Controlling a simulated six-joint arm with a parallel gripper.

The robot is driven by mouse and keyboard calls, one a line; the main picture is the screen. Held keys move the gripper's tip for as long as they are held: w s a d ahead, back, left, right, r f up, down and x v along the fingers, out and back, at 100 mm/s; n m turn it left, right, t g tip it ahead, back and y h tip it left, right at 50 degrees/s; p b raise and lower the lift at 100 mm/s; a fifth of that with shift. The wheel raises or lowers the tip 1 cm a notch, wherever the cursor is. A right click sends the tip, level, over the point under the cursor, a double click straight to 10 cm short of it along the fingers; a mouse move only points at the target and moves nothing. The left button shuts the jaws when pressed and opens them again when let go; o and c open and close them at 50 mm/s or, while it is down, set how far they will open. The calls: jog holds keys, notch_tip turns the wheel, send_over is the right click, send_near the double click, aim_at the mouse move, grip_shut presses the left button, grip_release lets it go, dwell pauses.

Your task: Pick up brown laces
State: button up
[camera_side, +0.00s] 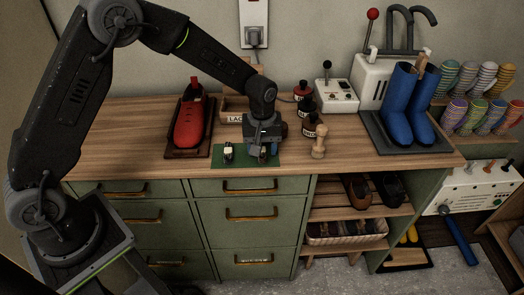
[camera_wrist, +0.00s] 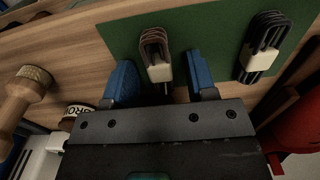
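The brown laces (camera_wrist: 154,47) are a folded bundle with a pale paper band, lying on the green mat (camera_wrist: 205,33). My gripper (camera_wrist: 161,72) is open, its two blue fingers apart with the near end of the brown bundle in line with the gap between them. I cannot tell whether the fingers touch it. A bundle of black laces (camera_wrist: 264,45) with a white band lies to the right on the same mat. In the side view my gripper (camera_side: 263,155) is low over the right part of the mat (camera_side: 245,161) and mostly hides the brown laces; the black laces (camera_side: 228,153) lie left of it.
A wooden-handled brush (camera_side: 319,142) stands right of the mat, with dark bottles (camera_side: 308,124) behind. A red shoe (camera_side: 189,124) on a dark tray is at left. Blue boots (camera_side: 397,101) stand at right. The bench front left of the mat is clear.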

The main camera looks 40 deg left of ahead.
jog(key=c, duration=0.9)
